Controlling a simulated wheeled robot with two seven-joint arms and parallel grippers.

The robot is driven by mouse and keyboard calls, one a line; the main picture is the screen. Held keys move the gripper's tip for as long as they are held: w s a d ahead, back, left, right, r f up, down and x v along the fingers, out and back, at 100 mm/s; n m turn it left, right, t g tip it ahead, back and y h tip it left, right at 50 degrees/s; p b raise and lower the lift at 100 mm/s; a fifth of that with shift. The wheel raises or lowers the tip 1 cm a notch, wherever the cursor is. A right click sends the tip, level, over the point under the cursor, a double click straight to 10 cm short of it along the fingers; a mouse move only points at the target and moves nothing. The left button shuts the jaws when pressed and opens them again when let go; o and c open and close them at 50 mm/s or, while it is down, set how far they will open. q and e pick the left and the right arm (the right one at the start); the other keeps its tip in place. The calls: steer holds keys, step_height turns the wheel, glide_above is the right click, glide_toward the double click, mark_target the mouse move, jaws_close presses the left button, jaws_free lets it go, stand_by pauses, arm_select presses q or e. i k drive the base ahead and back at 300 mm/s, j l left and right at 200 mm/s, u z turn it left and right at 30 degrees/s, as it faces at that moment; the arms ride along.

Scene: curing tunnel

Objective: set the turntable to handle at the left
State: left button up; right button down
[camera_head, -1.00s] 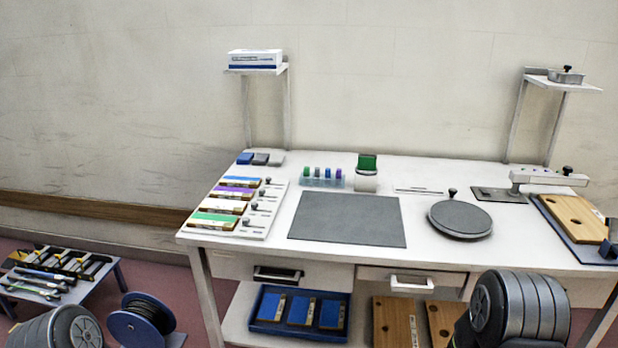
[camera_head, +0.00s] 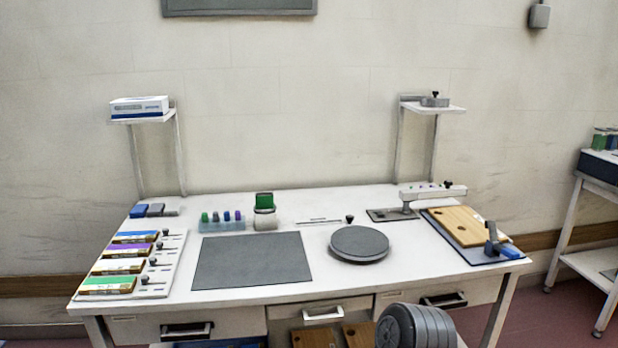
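The turntable (camera_head: 359,245) is a round dark grey disc on the white workbench (camera_head: 330,285), right of the grey mat (camera_head: 252,262). Its small black knob handle (camera_head: 349,218) stands at the disc's far edge, slightly left of centre, away from me. Neither of my grippers shows. A grey ribbed part of my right arm (camera_head: 415,328) shows at the bottom, in front of the bench, apart from the turntable.
A press-like fixture (camera_head: 432,192) and a wooden board (camera_head: 460,226) stand right of the turntable. Coloured bottles (camera_head: 222,220) and a green-topped container (camera_head: 265,212) are behind the mat. Coloured boxes (camera_head: 108,285) line the left. Bench around the turntable's front is clear.

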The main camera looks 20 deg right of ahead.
mark_target(357, 242)
steer(key=z, duration=1.4)
